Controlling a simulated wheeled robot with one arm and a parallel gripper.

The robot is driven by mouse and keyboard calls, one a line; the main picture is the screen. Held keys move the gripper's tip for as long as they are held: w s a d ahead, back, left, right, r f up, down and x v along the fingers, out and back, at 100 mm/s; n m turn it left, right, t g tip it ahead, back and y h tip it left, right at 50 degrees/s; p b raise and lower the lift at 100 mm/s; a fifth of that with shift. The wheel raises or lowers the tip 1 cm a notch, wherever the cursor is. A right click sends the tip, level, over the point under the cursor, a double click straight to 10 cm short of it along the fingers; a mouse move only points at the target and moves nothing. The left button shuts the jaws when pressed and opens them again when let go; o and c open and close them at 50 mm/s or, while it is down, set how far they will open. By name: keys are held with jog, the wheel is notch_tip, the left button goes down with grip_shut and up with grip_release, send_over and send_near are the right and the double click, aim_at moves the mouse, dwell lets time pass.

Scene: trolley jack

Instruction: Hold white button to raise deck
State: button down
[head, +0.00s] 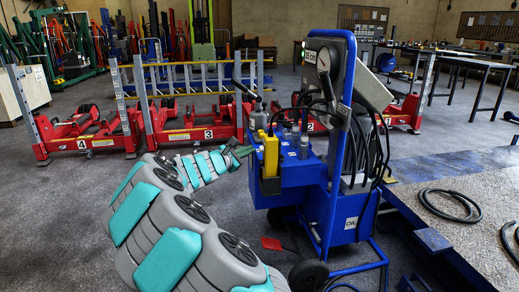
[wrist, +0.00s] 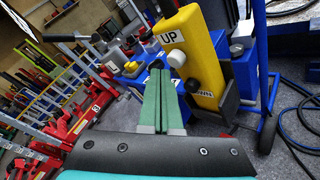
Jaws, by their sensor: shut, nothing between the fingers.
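A yellow control pendant (head: 271,157) hangs on the blue wheeled unit (head: 290,180). In the wrist view the pendant (wrist: 190,40) is tilted, with an "UP" label and a round white button (wrist: 176,58) beside it. A lower "DOWN" label (wrist: 203,93) has another button (wrist: 191,86) near it. My gripper (head: 247,151) is at the pendant's left side. In the wrist view its green fingers (wrist: 158,74) are shut together and empty, with tips just below and left of the white button. A gap shows in the picture; contact is not visible.
A low platform (head: 470,205) with a black hose (head: 448,206) lies to the right of the blue unit. Red jack stands (head: 90,135) stand behind on the left. Bottles and tools (head: 262,112) crowd the unit's top. Grey floor is open at left.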

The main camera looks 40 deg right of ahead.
jog(key=shift+a, duration=0.1)
jog(key=shift+w+a+p, duration=0.3)
jog(key=shift+w+a, duration=0.15)
jog(key=shift+a, duration=0.25)
jog(key=shift+w+a+p, duration=0.35)
jog(key=shift+w+a, duration=0.15)
jog(key=shift+a, duration=0.25)
jog(key=shift+w+a+p, duration=0.3)
jog(key=shift+w+a, duration=0.15)
jog(key=shift+a, duration=0.25)
